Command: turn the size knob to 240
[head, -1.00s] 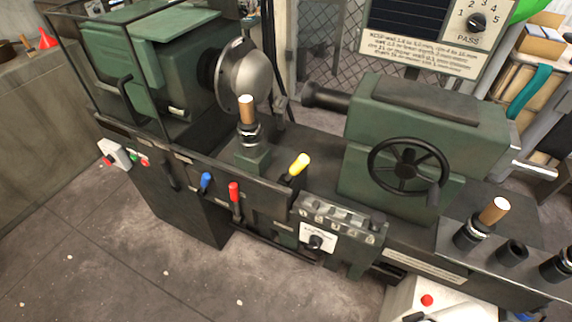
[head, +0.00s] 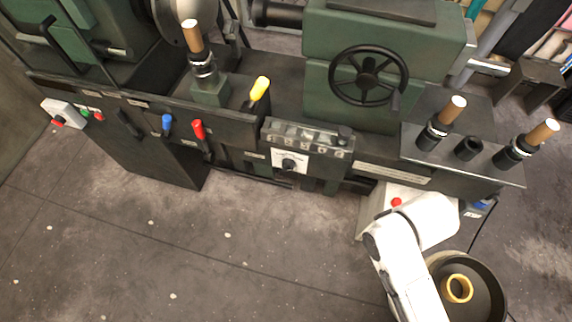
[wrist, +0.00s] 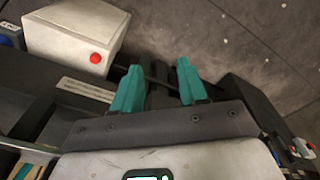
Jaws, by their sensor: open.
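A black knob (head: 289,165) sits on a small white plate (head: 305,158) on the front of the green and black lathe, below a row of small marked blocks. I take it for the size knob; its setting is too small to read. My gripper (wrist: 159,66) shows in the wrist view with two teal fingers apart and nothing clearly held between them. In the head view my white arm is at the lower right, to the right of the knob and apart from it; the gripper itself cannot be made out there. The knob cannot be made out in the wrist view.
A white box with a red button (head: 397,202) stands below the lathe's right end; it also shows in the wrist view (wrist: 95,58). Blue (head: 167,124), red (head: 198,129) and yellow (head: 260,88) levers project left of the knob. A bowl (head: 482,282) holds a yellow ring. Left floor is clear.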

